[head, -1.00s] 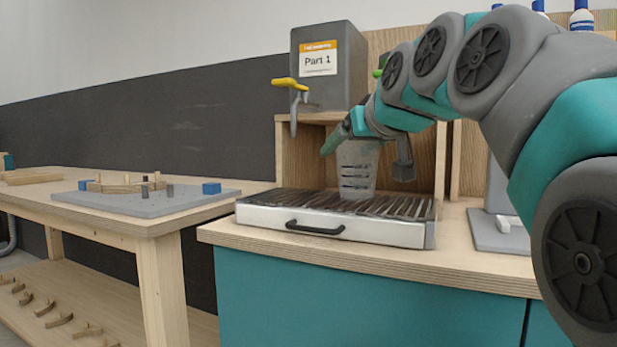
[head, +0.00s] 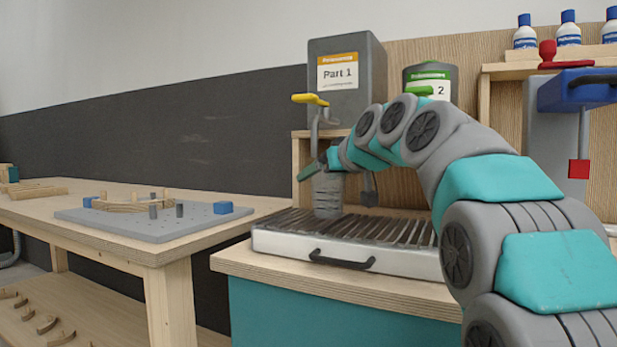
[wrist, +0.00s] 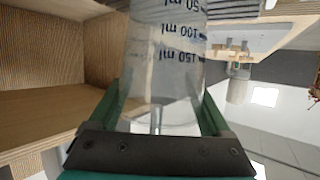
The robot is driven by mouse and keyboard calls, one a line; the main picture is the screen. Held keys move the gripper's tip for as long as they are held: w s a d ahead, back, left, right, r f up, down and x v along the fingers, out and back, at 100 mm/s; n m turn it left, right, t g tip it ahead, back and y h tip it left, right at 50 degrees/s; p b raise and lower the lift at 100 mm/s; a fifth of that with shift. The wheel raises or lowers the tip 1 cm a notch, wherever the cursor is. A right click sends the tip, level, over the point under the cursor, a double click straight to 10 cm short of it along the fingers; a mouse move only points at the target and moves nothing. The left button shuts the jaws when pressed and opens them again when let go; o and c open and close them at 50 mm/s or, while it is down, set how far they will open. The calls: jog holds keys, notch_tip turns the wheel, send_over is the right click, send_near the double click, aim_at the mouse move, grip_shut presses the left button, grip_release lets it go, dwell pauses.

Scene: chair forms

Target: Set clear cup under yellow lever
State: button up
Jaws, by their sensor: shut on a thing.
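The clear cup (head: 328,197) has dark volume marks and is upright in the head view, over the slatted grate. My gripper (head: 326,168) is shut on its upper part. In the wrist view the cup (wrist: 166,55) sits between the two green fingers of my gripper (wrist: 165,98), its printed marks upside down. The yellow lever (head: 310,99) is on the tap of the grey "Part 1" container (head: 347,80). The tap's grey spout (head: 315,135) hangs just left of and above the cup. I cannot tell whether the cup's base touches the grate.
The grate (head: 400,232) tops a white drip tray (head: 350,258) with a black handle. A green-labelled container (head: 428,80) stands to the right on the shelf. A blue machine (head: 575,90) is farther right. A table (head: 120,245) with a pegboard stands at left.

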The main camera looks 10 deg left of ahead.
jog(key=shift+w+a+p, duration=0.2)
jog(key=shift+w+a, duration=0.35)
jog(key=shift+w, duration=0.25)
jog(key=shift+w+a+p, duration=0.2)
jog(key=shift+w+a, duration=0.3)
jog(key=shift+w, duration=0.35)
jog(key=shift+w+a+p, duration=0.2)
jog(key=shift+w+a, duration=0.35)
jog(key=shift+w, duration=0.25)
jog(key=shift+f, duration=0.65)
jog(key=shift+f+b, duration=0.2)
jog(key=shift+b, duration=0.1)
jog(key=o, duration=0.8)
jog(key=shift+r, duration=0.2)
